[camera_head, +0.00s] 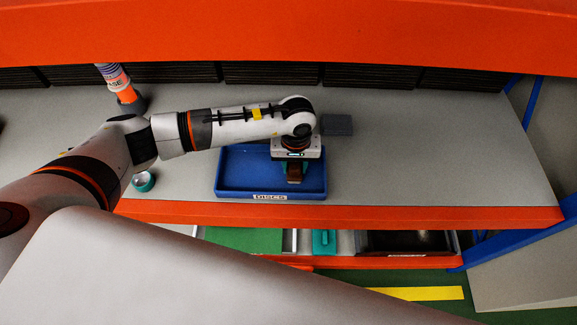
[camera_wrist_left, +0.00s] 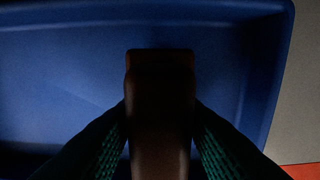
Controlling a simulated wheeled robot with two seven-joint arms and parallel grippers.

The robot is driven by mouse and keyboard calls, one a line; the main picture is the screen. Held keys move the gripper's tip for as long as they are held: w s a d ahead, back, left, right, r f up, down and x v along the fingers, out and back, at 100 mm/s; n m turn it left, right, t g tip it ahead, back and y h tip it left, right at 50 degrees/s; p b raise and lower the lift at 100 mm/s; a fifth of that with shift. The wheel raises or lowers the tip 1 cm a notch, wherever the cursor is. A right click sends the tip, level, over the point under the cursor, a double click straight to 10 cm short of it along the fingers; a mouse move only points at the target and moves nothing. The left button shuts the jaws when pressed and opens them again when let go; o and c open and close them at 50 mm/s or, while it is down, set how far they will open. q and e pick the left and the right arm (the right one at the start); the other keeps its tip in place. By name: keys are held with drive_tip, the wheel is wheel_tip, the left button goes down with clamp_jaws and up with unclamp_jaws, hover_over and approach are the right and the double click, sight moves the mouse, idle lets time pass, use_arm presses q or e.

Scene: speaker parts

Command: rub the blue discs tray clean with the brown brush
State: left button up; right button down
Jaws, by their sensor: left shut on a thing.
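The blue discs tray (camera_head: 245,174) lies on the grey shelf, with a "DISCS" label on its front wall. Its blue floor and rim (camera_wrist_left: 60,50) fill most of the left wrist view, and no discs show in the visible part. My left gripper (camera_head: 294,176) is over the right part of the tray, pointing down. It is shut on the brown brush (camera_wrist_left: 160,95), which sits between the two dark green ridged fingers. The brush is dark in the left wrist view. Its bristles are hidden, so I cannot tell whether it touches the tray floor. My right gripper is not in view.
A dark grey block (camera_head: 337,125) lies behind the tray's right corner. A teal roll (camera_head: 143,181) is left of the tray, and a labelled tube (camera_head: 116,82) stands at the back left. The shelf right of the tray is clear. An orange edge (camera_head: 400,215) runs along the front.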

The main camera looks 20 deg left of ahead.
use_arm(q)
drive_tip(key=shift+w+d+f+b, duration=0.1)
drive_tip(key=shift+d+b, duration=0.05)
drive_tip(key=shift+d, duration=0.25)
drive_tip(key=shift+w+d+f+b, duration=0.1)
drive_tip(key=shift+d+b, duration=0.05)
drive_tip(key=shift+d, duration=0.25)
drive_tip(key=shift+r, duration=0.1)
drive_tip(key=shift+s+a+r+b, duration=0.15)
drive_tip(key=shift+s+a, duration=0.1)
drive_tip(key=shift+a, duration=0.6)
drive_tip(key=shift+s+a+r+b, duration=0.1)
drive_tip(key=shift+s+a+b, duration=0.1)
drive_tip(key=shift+a, duration=0.6)
drive_tip(key=shift+r, duration=0.1)
drive_tip(key=shift+r+p, duration=1.65)
drive_tip(key=shift+r, duration=1.25)
drive_tip(key=shift+r, duration=0.1)
wheel_tip(320, 180, up, 3)
drive_tip(key=shift+f+p, duration=0.1)
drive_tip(key=shift+p, duration=0.65)
